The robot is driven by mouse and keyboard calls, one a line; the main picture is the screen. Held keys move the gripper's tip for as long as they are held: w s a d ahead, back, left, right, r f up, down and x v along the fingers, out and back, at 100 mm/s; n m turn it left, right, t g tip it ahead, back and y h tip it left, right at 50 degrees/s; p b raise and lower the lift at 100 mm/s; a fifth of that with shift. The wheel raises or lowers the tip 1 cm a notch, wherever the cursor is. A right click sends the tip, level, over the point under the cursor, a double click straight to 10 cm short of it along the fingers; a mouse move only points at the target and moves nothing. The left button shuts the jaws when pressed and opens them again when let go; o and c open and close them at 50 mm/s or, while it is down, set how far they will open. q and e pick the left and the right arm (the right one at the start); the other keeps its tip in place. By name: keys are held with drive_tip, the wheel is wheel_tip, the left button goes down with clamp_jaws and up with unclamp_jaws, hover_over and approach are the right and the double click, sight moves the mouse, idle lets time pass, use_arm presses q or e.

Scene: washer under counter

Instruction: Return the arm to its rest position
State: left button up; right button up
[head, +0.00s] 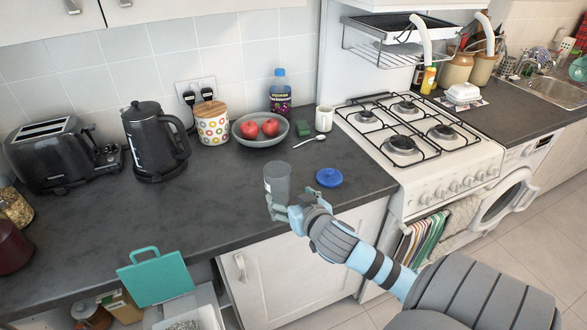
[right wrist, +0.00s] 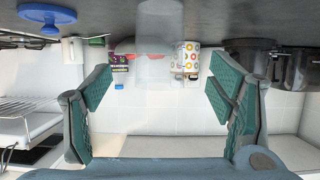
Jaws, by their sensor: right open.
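My right arm reaches in from the lower right of the head view. Its right gripper (head: 283,209) is open at the front edge of the dark counter. A translucent grey cup (head: 277,178) stands upright on the counter just beyond the fingers. In the right wrist view, which appears upside down, the right gripper (right wrist: 160,95) has its teal-padded fingers wide apart. The cup (right wrist: 160,42) shows between and beyond them, with nothing visibly gripped. A round blue lid (head: 329,177) lies on the counter right of the cup. My left gripper is not in view.
A bowl of red fruit (head: 260,138), patterned canister (head: 212,124), kettle (head: 154,142) and toaster (head: 55,155) stand behind and left. The gas stove (head: 425,160) is right. A teal board (head: 155,277) sticks up lower left. The counter's front left middle is clear.

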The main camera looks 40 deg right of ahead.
drive_tip(key=shift+v, duration=0.85)
